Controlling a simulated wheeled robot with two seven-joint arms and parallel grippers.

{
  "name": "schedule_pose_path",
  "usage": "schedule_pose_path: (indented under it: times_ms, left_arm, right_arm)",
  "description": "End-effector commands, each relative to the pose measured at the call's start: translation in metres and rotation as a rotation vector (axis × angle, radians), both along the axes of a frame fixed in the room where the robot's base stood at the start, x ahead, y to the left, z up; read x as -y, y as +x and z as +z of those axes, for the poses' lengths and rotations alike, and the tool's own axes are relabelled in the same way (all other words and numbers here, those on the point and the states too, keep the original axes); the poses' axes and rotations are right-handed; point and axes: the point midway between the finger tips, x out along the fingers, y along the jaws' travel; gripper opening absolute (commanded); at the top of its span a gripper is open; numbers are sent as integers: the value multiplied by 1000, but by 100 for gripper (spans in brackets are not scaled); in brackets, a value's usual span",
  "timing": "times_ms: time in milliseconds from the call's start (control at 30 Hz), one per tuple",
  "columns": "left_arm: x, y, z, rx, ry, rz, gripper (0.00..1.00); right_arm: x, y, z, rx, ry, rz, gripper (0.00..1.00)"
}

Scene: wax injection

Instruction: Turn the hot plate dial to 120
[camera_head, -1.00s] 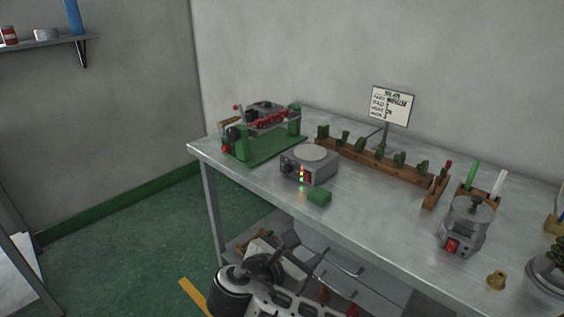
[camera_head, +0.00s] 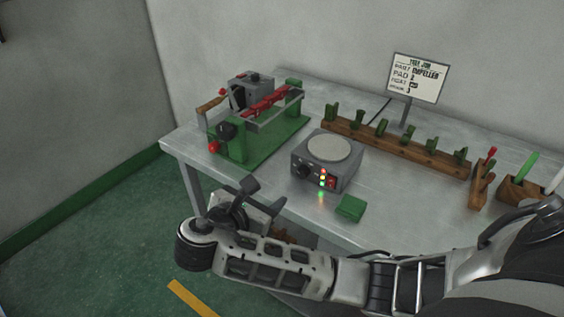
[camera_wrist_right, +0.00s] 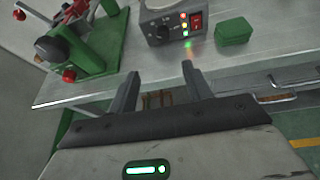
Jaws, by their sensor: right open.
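The hot plate (camera_head: 326,160) is a grey box with a round pale top, standing near the table's front edge. Its dark dial (camera_head: 303,171) is on the front face, left of lit red, yellow and green lights and a red switch. In the right wrist view the dial (camera_wrist_right: 163,32) shows above the fingers; its setting is too small to read. My right gripper (camera_head: 262,195) is in front of the table edge, below and left of the dial, apart from it. In the right wrist view its two fingers (camera_wrist_right: 158,85) are spread with nothing between them. My left gripper is not in view.
A green-based machine with red parts (camera_head: 255,120) stands left of the hot plate. A green block (camera_head: 350,208) lies at its right front. A wooden rack (camera_head: 395,150) of green pieces and a sign (camera_head: 417,78) stand behind. The table edge lies between gripper and plate.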

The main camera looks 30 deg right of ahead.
Motion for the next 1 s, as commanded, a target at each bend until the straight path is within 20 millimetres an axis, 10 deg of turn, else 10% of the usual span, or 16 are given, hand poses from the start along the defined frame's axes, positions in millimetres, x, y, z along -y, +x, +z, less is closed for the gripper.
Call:
schedule_pose_path:
  times_ms: [1000]
  left_arm:
    - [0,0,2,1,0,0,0]
  right_arm:
    - [127,65,-59,1,-2,-2,50]
